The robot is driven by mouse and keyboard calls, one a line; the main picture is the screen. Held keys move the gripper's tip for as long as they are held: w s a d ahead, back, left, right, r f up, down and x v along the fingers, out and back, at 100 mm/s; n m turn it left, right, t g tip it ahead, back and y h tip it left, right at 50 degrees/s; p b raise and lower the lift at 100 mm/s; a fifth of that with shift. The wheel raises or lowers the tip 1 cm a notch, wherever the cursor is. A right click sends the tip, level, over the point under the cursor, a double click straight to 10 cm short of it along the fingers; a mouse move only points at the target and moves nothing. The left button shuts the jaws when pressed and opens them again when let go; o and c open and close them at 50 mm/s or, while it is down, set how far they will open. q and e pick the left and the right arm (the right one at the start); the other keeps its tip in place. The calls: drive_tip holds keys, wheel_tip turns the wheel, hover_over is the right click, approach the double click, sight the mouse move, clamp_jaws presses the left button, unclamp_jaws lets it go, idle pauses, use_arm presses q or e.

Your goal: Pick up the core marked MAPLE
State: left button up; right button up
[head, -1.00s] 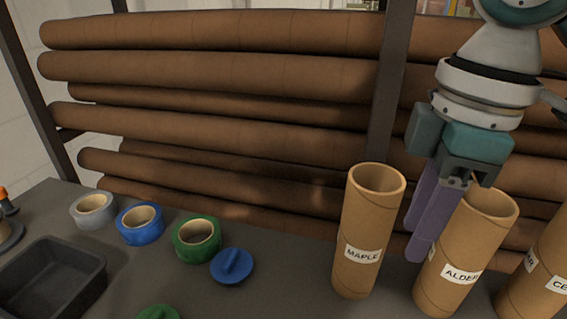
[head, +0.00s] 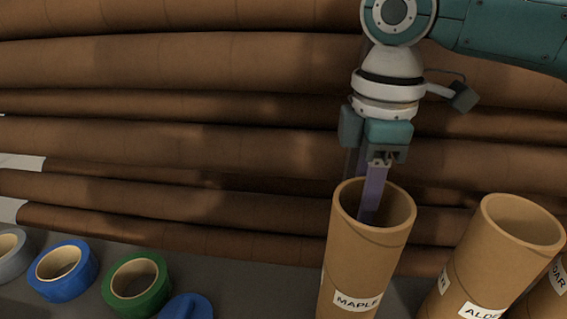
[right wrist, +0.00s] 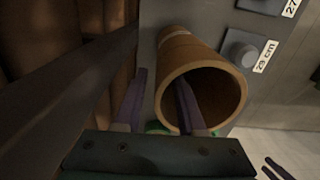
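The core marked MAPLE (head: 350,270) is an open brown cardboard tube standing upright on the dark table, its label facing me. In the right wrist view, the open mouth of a tube (right wrist: 237,92) faces the camera. My right gripper (head: 360,192) is at the tube's rim, pointing down. One purple finger is inside the mouth and the other is outside the far wall, partly hidden behind the rim. The right wrist view shows the fingers (right wrist: 160,92) apart, with the wall between them; contact is not clear. My left gripper is not in view.
The core marked ALDER (head: 490,265) stands to the right, with another core (head: 545,295) beyond it. Green tape (head: 137,285), blue tape (head: 62,272) and a blue piece (head: 187,307) lie to the left. Long brown rolls (head: 200,140) fill the rack behind.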

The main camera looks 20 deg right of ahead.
wheel_tip(320, 180, down, 2)
drive_tip(key=shift+f, duration=0.25)
clamp_jaws()
drive_tip(key=shift+r, duration=0.1)
idle(1.2)
